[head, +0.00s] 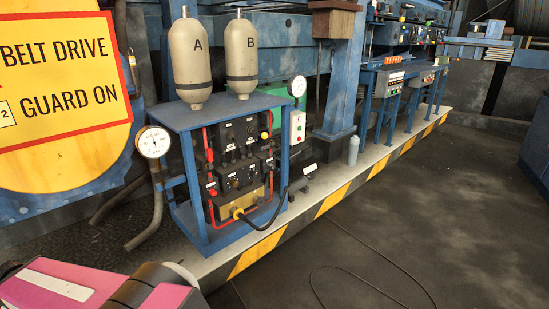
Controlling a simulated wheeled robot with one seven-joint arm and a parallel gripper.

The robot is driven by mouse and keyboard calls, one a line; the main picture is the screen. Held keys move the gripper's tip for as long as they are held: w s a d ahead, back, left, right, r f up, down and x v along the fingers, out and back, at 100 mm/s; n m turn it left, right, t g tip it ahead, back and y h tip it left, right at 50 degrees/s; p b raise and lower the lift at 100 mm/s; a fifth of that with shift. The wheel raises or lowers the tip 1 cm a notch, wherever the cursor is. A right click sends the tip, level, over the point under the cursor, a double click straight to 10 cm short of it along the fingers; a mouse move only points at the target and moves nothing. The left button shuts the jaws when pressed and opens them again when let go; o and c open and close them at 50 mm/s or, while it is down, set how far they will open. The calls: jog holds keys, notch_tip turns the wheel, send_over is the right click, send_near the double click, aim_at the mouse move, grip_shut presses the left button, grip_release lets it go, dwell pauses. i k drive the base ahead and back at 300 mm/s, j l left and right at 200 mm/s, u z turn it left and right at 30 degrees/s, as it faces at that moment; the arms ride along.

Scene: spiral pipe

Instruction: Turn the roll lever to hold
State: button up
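A blue frame stand (187,170) on the raised ledge holds dark control panels with small switches, knobs and red-handled parts. The upper panel (238,138) has a yellow knob (264,135) at its right side. A middle panel (240,176) sits below it, and a tan box (240,201) with a yellow fitting is at the bottom. The labels are too small to read, so I cannot tell which part is the roll lever or how it is set. My pink and dark arm shows at the lower left; my gripper is not in view.
Two tanks, A (190,60) and B (241,60), stand on the frame. A gauge (153,142) on a pipe is at its left. A black hose (270,226) loops in front. Blue desks (385,90) stand farther right. The dark floor (400,230) is mostly clear, with a thin cable.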

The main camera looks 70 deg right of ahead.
aim_at(242, 150)
jog(key=z, duration=2.6)
jog(key=i+l+u, duration=0.15)
jog(key=i+l, duration=0.1)
jog(key=i, duration=0.05)
